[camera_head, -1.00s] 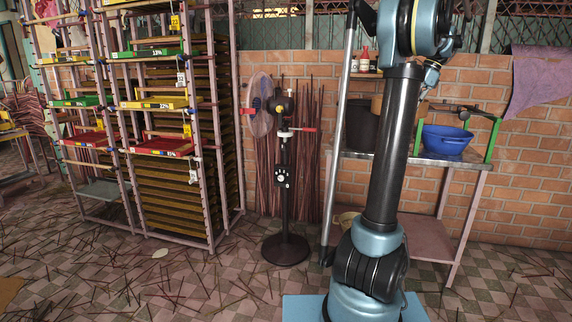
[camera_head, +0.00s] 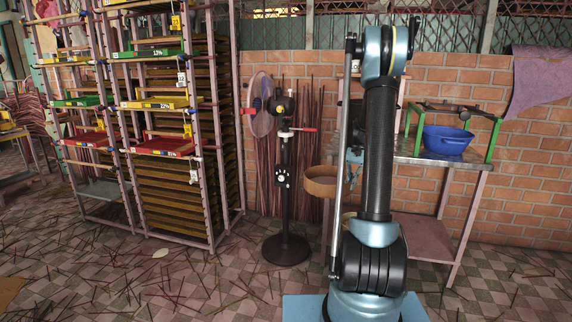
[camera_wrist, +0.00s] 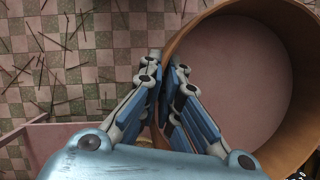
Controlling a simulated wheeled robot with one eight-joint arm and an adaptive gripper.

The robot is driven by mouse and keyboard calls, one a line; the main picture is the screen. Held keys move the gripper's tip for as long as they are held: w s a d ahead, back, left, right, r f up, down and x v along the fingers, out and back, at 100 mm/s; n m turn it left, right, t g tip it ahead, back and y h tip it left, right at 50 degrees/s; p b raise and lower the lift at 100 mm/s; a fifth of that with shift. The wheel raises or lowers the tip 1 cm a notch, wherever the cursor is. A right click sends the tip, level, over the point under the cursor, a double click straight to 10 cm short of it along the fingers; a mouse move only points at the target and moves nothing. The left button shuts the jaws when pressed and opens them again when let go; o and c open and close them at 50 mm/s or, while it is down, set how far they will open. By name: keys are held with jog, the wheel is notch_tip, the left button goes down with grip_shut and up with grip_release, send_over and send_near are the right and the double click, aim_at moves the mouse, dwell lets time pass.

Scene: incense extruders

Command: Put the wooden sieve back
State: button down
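The wooden sieve (camera_head: 322,182) is a round, light-brown ring. In the head view it is in the air left of my arm, by the left end of the metal-topped table (camera_head: 475,165). In the wrist view the sieve (camera_wrist: 296,50) fills the right side, with a pale mesh across it. My gripper (camera_wrist: 168,65) has its fingers close together on either side of the sieve's near wall and is shut on it. In the head view my gripper is mostly hidden behind my arm.
A blue basin (camera_head: 446,140) stands on the table inside a green frame (camera_head: 497,135). A black fan on a stand (camera_head: 284,180) is left of the sieve, before bundled sticks. Tray racks (camera_head: 175,130) stand farther left. Loose sticks litter the tiled floor.

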jog(key=w+a+f+n+h, duration=0.1)
jog(key=a+f+n, duration=0.2)
jog(key=f, duration=0.5)
jog(key=w+a+f+n+h, duration=0.1)
jog(key=a+f+n, duration=0.1)
jog(key=a+f, duration=0.3)
notch_tip(320, 180, down, 3)
jog(key=shift+w+a+f+n+g, duration=0.2)
jog(key=shift+w+a+n+g, duration=0.15)
jog(key=shift+a+n+g, duration=0.05)
jog(key=shift+a, duration=0.1)
